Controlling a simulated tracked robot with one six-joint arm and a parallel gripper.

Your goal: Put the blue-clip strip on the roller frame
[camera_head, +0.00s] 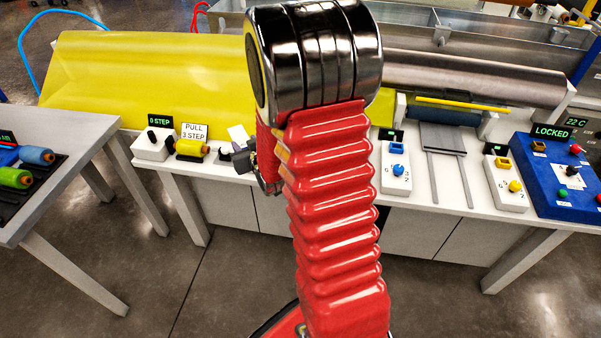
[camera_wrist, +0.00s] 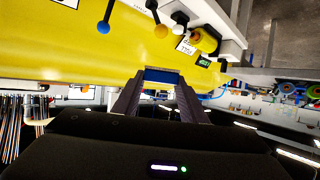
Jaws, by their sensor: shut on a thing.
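My gripper (camera_wrist: 162,84) shows in the wrist view, its two dark fingers closed on a blue piece (camera_wrist: 162,75) that looks like the blue clip. The strip itself cannot be made out against the yellow sheet behind. In the head view my red arm hides most of the gripper; only a dark part shows left of the arm, above the white bench. What looks like the roller frame, with a blue roller (camera_head: 450,116) and a yellow bar (camera_head: 462,104), stands at the right back of the bench, apart from the gripper.
A yellow sheet (camera_head: 150,80) hangs behind the bench at left. A yellow roll (camera_head: 190,148), a sign reading "PULL 3 STEP" (camera_head: 195,132), and control boxes (camera_head: 396,168) stand on the bench. A blue panel (camera_head: 560,185) reads "LOCKED". A side table (camera_head: 70,150) holds coloured rolls.

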